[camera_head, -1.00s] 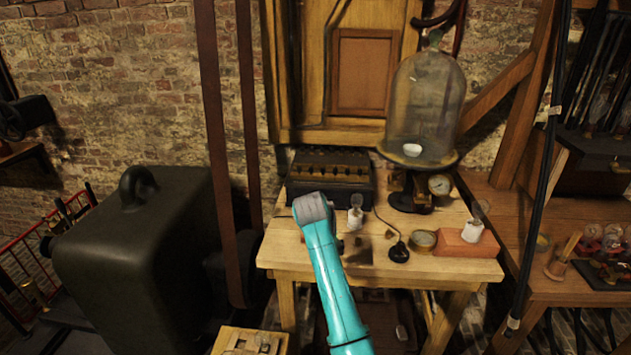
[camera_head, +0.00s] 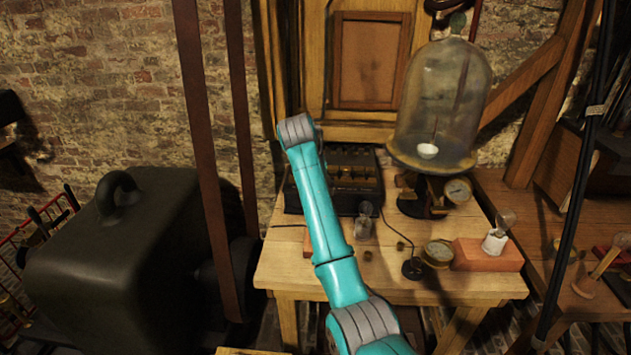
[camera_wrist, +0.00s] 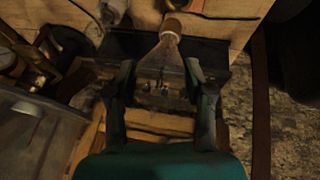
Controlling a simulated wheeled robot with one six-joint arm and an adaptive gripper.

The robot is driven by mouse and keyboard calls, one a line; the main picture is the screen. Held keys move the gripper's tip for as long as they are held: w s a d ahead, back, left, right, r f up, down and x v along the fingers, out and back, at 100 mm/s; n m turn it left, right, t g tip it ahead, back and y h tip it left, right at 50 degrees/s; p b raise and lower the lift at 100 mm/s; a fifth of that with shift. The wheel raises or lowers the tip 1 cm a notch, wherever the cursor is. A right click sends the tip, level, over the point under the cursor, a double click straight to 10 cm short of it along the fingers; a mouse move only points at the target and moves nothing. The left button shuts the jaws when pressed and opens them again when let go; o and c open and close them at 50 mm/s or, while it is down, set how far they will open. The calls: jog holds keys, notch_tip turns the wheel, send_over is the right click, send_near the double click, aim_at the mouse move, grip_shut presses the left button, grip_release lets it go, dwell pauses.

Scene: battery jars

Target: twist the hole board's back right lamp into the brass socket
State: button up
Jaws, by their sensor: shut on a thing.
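My gripper (camera_wrist: 160,88) is shut on a lamp in the wrist view. The lamp has a clear glass bulb (camera_wrist: 163,62) between the fingers and a brass-coloured cap (camera_wrist: 173,27) pointing away from my palm. In the head view the gripper and held lamp are hidden behind my arm. I cannot tell which piece is the brass socket. The hole board cannot be made out clearly.
A dark box with a row of fittings (camera_head: 352,175) stands at the table's back and lies below the gripper in the wrist view (camera_wrist: 150,85).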

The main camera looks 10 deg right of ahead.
jog(key=shift+w+f, duration=0.1)
jog(key=shift+w, duration=0.1)
jog(key=shift+f, duration=2.45)
jog(key=shift+s+f, duration=0.2)
jog(key=shift+f, duration=1)
jog(key=shift+a+m+g+h, duration=0.1)
jog(key=shift+m+g+h, duration=0.2)
jog(key=shift+m, duration=0.6)
jog(key=m+g, duration=0.1)
jog(key=m, duration=0.3)
jog(key=shift+m+g+h, duration=0.3)
jog(key=shift+g+h, duration=0.1)
jog(key=m+g, duration=0.1)
jog(key=m, duration=0.2)
jog(key=m+g, duration=0.1)
jog(key=m, duration=0.2)
jog(key=shift+w+g, duration=0.15)
jog(key=shift+g, duration=0.25)
